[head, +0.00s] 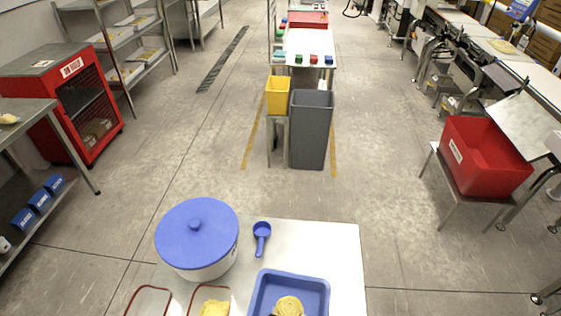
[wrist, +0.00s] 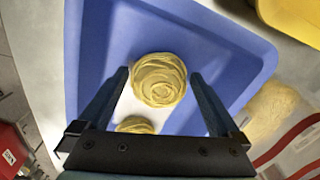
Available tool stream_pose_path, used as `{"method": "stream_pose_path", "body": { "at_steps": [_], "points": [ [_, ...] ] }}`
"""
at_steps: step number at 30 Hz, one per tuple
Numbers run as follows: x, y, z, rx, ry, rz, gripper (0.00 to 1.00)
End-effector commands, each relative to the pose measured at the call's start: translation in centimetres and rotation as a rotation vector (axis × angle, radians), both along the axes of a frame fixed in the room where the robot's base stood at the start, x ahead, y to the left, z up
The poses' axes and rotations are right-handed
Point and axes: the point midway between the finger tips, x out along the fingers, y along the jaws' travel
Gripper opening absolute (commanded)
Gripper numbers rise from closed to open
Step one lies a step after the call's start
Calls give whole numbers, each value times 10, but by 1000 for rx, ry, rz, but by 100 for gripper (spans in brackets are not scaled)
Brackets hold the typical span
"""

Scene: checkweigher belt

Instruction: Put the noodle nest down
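A round yellow noodle nest (wrist: 158,79) lies between my gripper's fingertips in the wrist view, with a narrow gap on each side. My gripper (wrist: 160,74) is open around it. The nest appears to rest in the blue tray (wrist: 87,55), though its contact underneath is hidden. A second nest (wrist: 135,125) shows closer to the gripper body, partly covered by it. In the head view the blue tray (head: 322,287) is cut off by the bottom edge, with one nest (head: 289,305) visible in it.
On the white table (head: 345,245) stand a blue-lidded pot (head: 196,235), a blue scoop (head: 262,236) and red-rimmed trays (head: 150,289), one with noodles (head: 214,309). Grey (head: 312,130) and yellow bins (head: 277,97) stand beyond. A red crate (head: 485,158) is at right.

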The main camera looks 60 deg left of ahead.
Motion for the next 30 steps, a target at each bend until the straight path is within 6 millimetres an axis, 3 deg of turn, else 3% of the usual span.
{"method": "stream_pose_path", "body": {
  "at_steps": [8, 13, 24, 30],
  "points": [
    [0, 0, 3, 1, 0, 0, 100],
    [1, 1, 21, 3, -3, -1, 100],
    [1, 1, 97, 3, -4, 0, 100],
    [1, 1, 125, 2, -2, 0, 100]
  ]
}}
